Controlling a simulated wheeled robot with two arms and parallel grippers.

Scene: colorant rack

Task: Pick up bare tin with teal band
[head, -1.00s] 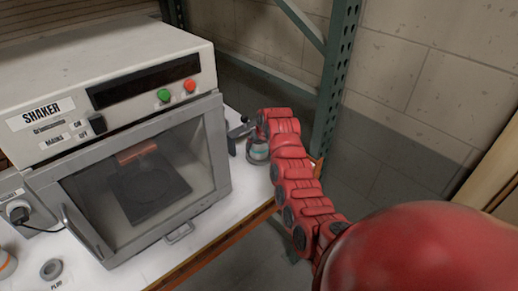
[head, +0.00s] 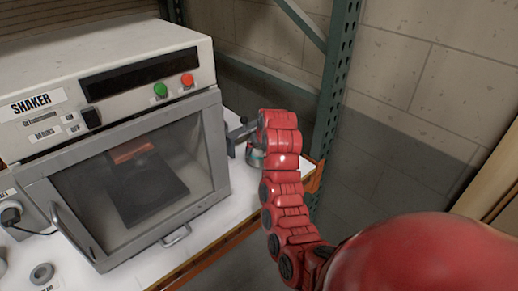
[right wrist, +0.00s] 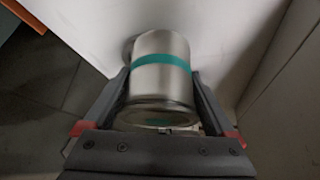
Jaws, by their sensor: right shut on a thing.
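The bare metal tin with a teal band (right wrist: 161,78) sits between the two fingers of my right gripper (right wrist: 163,95) in the right wrist view. The fingers are shut on its sides. In the head view only a small part of the tin (head: 256,161) shows, mostly hidden behind my red right arm, by the shelf's right end. My right gripper (head: 240,138) is partly hidden there too. I cannot tell whether the tin touches the shelf. My left gripper is not in view.
The shaker cabinet (head: 107,62) with a glass door stands left of the tin, close to my right gripper. A green rack post (head: 337,85) rises behind on the right. The white shelf top (head: 212,215) has an orange front edge. A grey ring (head: 42,273) lies at front left.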

